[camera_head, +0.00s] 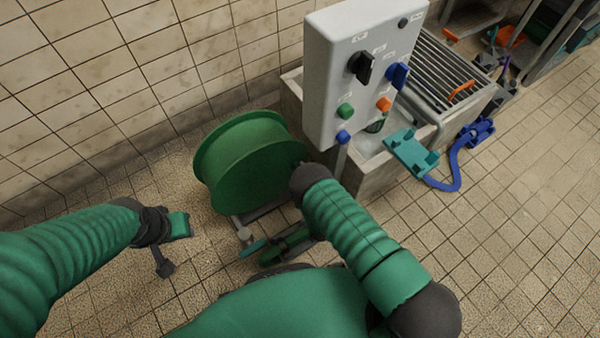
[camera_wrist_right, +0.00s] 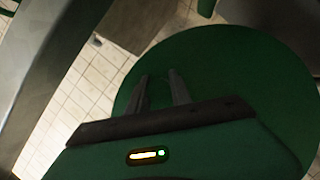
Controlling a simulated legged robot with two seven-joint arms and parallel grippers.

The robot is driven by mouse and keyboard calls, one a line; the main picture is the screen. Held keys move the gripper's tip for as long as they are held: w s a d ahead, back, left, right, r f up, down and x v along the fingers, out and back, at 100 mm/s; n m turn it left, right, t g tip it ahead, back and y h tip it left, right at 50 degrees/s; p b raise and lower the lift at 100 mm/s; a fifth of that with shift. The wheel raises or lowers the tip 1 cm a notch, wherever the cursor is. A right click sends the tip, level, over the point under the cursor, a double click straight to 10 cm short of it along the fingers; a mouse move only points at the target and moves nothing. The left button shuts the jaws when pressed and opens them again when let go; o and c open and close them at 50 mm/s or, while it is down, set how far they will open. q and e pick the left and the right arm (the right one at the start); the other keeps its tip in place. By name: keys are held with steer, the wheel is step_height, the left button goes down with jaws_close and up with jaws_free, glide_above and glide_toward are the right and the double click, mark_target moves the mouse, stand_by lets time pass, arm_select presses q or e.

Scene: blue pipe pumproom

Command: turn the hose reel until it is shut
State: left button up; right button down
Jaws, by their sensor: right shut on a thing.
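The green hose reel (camera_head: 250,160) stands on the tiled floor by the wall, left of the grey control box. A grey fitting (camera_head: 243,235) and a teal lever (camera_head: 254,247) are low at its front. In the right wrist view a large green disc (camera_wrist_right: 235,70) lies beyond my right gripper (camera_wrist_right: 161,76). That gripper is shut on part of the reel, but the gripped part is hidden. In the head view my right forearm reaches to the reel's right side. My left gripper (camera_head: 166,243) hangs left of the reel, apart from it; its jaws are unclear.
The control box (camera_head: 350,70) with several coloured knobs stands right of the reel, close to my right arm. Behind it is a basin with a metal grate (camera_head: 445,65).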

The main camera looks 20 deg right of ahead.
steer(key=shift+s, duration=0.1)
stand_by(0.3)
steer(key=c, duration=1.2)
jaws_free()
steer(key=shift+o, duration=0.2)
steer(key=shift+r, duration=0.1)
steer(key=shift+s+r, duration=0.1)
steer(key=shift+s, duration=0.1)
steer(key=p+v, duration=0.6)
steer(key=v, duration=1)
steer(key=shift+s+p, duration=0.2)
steer(key=shift+p, duration=0.2)
steer(key=shift+a, duration=0.1)
